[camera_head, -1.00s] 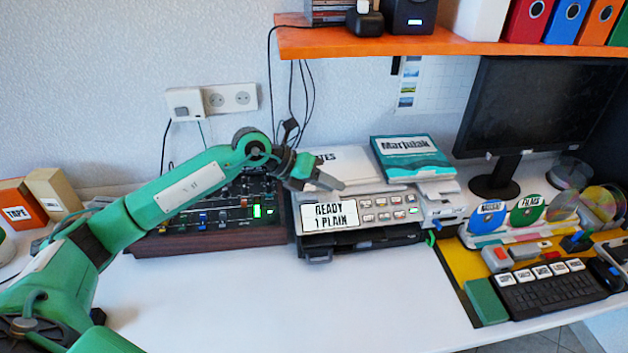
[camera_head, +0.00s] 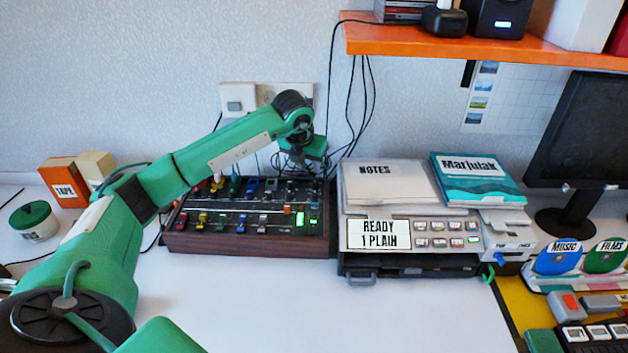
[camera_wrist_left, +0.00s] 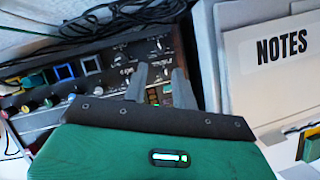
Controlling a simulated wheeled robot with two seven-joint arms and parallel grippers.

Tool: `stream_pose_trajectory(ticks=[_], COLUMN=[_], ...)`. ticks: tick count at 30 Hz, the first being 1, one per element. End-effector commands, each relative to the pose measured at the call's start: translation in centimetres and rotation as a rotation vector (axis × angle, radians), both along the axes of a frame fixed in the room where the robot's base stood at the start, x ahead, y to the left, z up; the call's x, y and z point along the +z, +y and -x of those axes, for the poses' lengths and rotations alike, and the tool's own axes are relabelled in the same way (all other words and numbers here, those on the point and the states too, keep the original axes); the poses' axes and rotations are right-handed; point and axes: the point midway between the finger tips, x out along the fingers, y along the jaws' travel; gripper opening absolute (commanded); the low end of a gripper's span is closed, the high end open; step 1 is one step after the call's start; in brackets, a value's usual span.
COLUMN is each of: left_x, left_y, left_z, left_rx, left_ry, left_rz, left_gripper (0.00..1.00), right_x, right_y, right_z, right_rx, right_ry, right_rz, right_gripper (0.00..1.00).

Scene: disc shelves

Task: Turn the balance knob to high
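The mixer panel (camera_head: 245,246) is a dark console with a wooden front edge, coloured sliders and green lit indicators. My left gripper (camera_head: 303,172) is above its back right part, hiding some of the controls there. In the left wrist view, the panel (camera_wrist_left: 112,66) shows small knobs and white print too small to read, so I cannot tell which is the balance knob. The two grey fingers (camera_wrist_left: 158,80) stand apart over the panel with nothing seen between them. I cannot tell whether they touch a knob. My right gripper is not in view.
A printer (camera_head: 470,242) with a notes pad (camera_head: 392,182) and a teal book (camera_head: 478,180) stands close right of the panel. Black cables hang behind it. An orange shelf (camera_head: 450,46) is above. The white desk (camera_head: 300,310) in front is clear.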

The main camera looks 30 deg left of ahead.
Motion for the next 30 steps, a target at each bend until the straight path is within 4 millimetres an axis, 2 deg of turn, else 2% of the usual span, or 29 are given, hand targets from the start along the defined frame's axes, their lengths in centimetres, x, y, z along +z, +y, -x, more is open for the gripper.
stream_pose_trajectory(ticks=[1,6,12,18,25,30], left_x=[-1.2,-4.4,-7.0,-7.9,-7.9,-7.9], left_y=[0.0,0.2,0.4,0.5,0.5,0.5], left_z=[-0.4,-1.8,-2.9,-3.2,-3.2,-3.2], left_rx=[0.001,0.0,0.0,-0.001,-0.001,-0.001], left_ry=[0.003,0.002,0.0,-0.001,-0.001,-0.001], left_rz=[0.002,0.001,0.002,0.0,0.0,0.0], left_gripper=[0.28,0.28,0.28,0.28,0.28,0.0], right_x=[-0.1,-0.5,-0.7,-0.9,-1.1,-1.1], right_y=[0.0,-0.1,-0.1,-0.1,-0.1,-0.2], right_z=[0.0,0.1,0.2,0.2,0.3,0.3], right_rx=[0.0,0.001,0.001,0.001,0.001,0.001], right_ry=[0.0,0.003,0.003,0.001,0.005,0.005], right_rz=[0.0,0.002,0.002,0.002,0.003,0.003], right_gripper=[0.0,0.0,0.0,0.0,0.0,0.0])
